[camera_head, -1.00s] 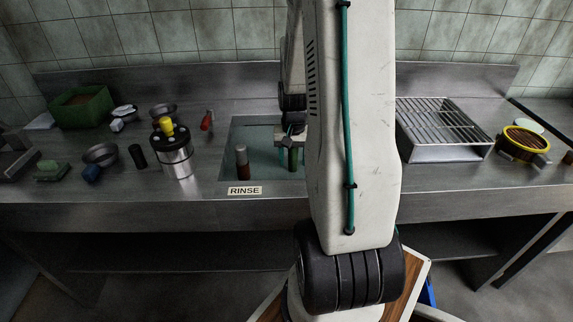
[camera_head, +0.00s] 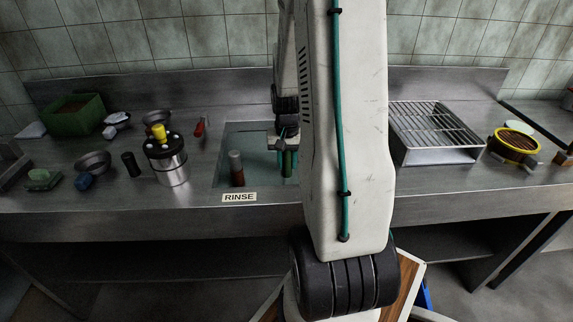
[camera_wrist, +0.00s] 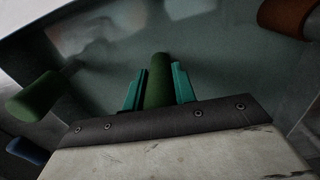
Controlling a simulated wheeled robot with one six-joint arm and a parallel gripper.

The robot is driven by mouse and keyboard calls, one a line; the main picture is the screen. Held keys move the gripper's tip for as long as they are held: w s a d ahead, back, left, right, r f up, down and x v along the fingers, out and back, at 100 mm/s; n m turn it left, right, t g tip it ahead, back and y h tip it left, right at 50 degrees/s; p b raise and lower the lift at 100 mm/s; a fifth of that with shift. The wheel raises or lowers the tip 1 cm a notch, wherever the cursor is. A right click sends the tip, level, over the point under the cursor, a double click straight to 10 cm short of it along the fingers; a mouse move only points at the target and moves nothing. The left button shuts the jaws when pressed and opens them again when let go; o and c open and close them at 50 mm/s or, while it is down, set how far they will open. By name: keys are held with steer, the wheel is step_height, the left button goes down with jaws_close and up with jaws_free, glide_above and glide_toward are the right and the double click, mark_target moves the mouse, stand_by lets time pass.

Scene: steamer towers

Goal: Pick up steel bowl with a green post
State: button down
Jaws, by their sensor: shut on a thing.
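My gripper (camera_head: 288,158) is down in the rinse basin, with its teal fingers shut on an upright green post (camera_head: 288,167). In the wrist view my gripper (camera_wrist: 157,88) has one finger on each side of this green post (camera_wrist: 158,78). The steel bowl that belongs to the post cannot be made out in either view. A second green post (camera_wrist: 33,97) shows at the left of the wrist view, outside the fingers.
A red-brown post with a grey top (camera_head: 237,172) stands left in the basin. A steel canister (camera_head: 168,168), a steel bowl (camera_head: 93,162) and a green bin (camera_head: 77,116) are further left. A wire rack (camera_head: 436,135) and yellow-rimmed round sieve (camera_head: 514,146) are right.

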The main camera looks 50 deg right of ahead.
step_height(320, 180, up, 27)
steer(key=shift+f, duration=0.1)
stand_by(0.4)
